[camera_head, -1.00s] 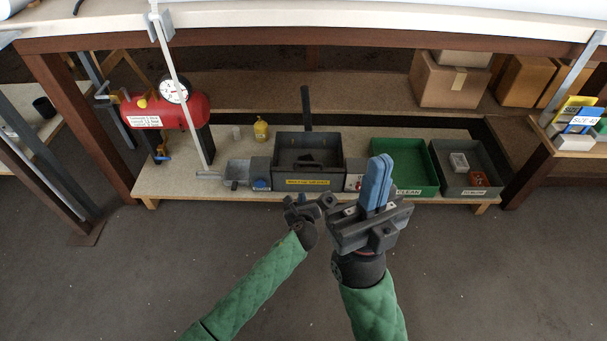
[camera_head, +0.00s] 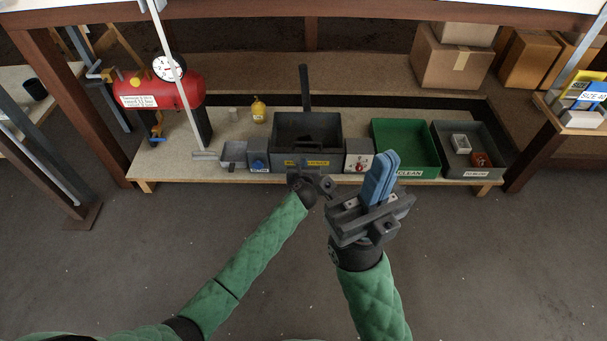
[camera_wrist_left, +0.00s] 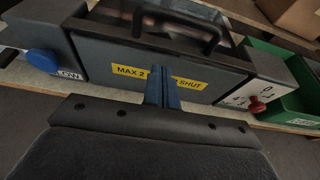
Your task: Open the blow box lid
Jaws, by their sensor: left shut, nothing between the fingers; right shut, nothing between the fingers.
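The blow box (camera_head: 340,130) is a dark grey box on the low bench, with a yellow label on its front. Its dark lid (camera_wrist_left: 120,28) appears shut in the left wrist view, with a black bar handle (camera_wrist_left: 215,30) along its front edge. My left gripper (camera_wrist_left: 162,75) is shut and empty, its blue fingertips in front of the yellow label (camera_wrist_left: 130,71) and below the handle. Whether they touch the box front is unclear. In the head view my left gripper (camera_head: 312,180) overlaps the box's lower front edge. My right gripper (camera_head: 383,170) is shut and empty, right of and nearer than the box.
A blue button (camera_wrist_left: 43,60) is left of the box front and a red knob (camera_wrist_left: 257,104) right. A green tray (camera_head: 388,128) and a grey tray (camera_head: 490,135) stand to the right. A red tank (camera_head: 170,92) and yellow bottle (camera_head: 258,108) are left. Floor in front is clear.

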